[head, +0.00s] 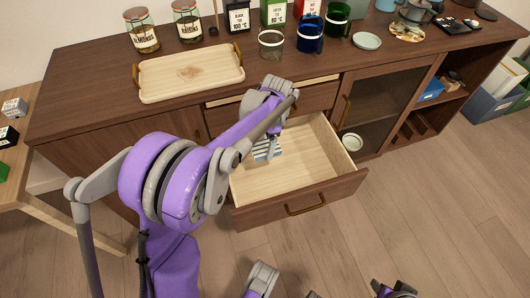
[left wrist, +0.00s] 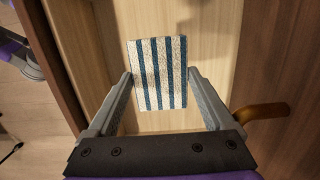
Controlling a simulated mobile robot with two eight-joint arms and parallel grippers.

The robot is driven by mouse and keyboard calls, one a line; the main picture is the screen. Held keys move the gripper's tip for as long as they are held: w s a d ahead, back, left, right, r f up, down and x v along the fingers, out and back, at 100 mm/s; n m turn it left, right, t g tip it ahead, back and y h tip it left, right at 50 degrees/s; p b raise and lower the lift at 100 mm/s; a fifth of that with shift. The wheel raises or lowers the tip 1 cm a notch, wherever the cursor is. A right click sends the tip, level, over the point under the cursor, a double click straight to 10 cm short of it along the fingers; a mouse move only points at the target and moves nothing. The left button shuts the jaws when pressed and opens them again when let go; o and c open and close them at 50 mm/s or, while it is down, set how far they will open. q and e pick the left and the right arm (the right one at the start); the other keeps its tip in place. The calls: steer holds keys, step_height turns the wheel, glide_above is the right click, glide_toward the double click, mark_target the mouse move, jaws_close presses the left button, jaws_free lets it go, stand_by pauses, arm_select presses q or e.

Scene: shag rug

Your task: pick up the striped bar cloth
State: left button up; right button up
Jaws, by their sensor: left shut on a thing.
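The striped bar cloth (head: 262,154) is a small rectangle with blue and white stripes. It is in the open drawer (head: 318,192), toward the left back. In the left wrist view the cloth (left wrist: 158,58) lies between the two fingers, with its side edges against the fingertips. My left gripper (head: 268,143) reaches down into the drawer and is shut on the cloth; in the left wrist view its fingers (left wrist: 160,74) are spread about the cloth's width. My forearm hides part of the cloth in the head view. I cannot tell whether the cloth touches the drawer floor.
The rest of the drawer looks empty. On the wooden cabinet top stand a tray (head: 190,86), jars (head: 187,22), dark mugs (head: 310,38), a clear glass (head: 271,45) and a small plate (head: 367,41). A small bowl (head: 352,142) sits right of the drawer.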

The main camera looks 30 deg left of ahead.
mark_target(266, 147)
arm_select(q)
step_height(266, 147, up, 11)
steer(key=p, duration=0.2)
steer(key=shift+r, duration=0.1)
